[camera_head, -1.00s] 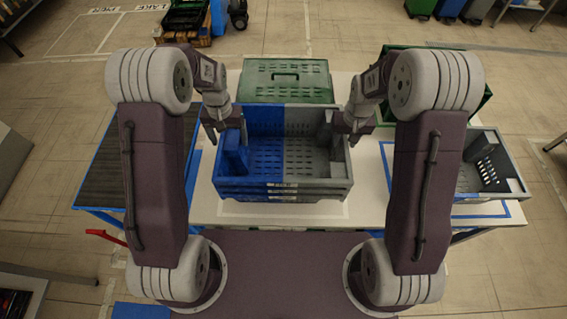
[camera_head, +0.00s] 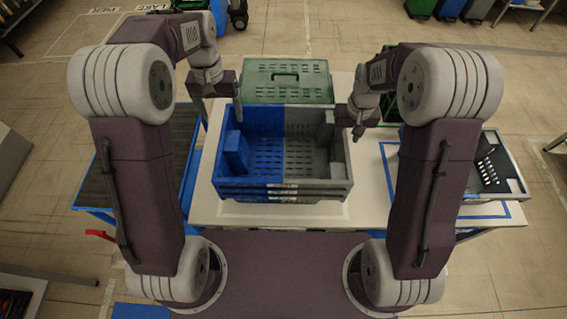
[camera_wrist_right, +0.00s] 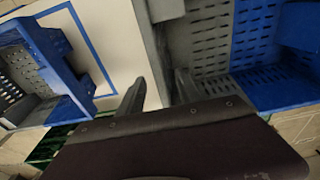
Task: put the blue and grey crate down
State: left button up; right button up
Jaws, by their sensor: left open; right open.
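The blue and grey crate (camera_head: 285,187) stands level on the white table, blue on its left half and grey on its right. Several stacked rims show at its front, so it may rest on other crates. My left gripper (camera_head: 222,108) is open at the blue end wall, one finger over the inside. My right gripper (camera_head: 346,122) is open at the grey end wall. In the right wrist view the grey wall (camera_wrist_right: 152,50) shows between the fingers of the right gripper (camera_wrist_right: 161,90). Neither gripper is closed on the crate.
A green crate (camera_head: 287,72) stands just behind. A grey and blue crate (camera_head: 511,165) with small items inside is at the right, by a blue tape outline (camera_head: 388,170). A dark roller conveyor (camera_head: 98,185) with blue edges lies at the left.

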notch_tip(320, 180, up, 8)
jog(key=s, duration=0.1)
jog(key=shift+r, duration=0.15)
dwell(0.4)
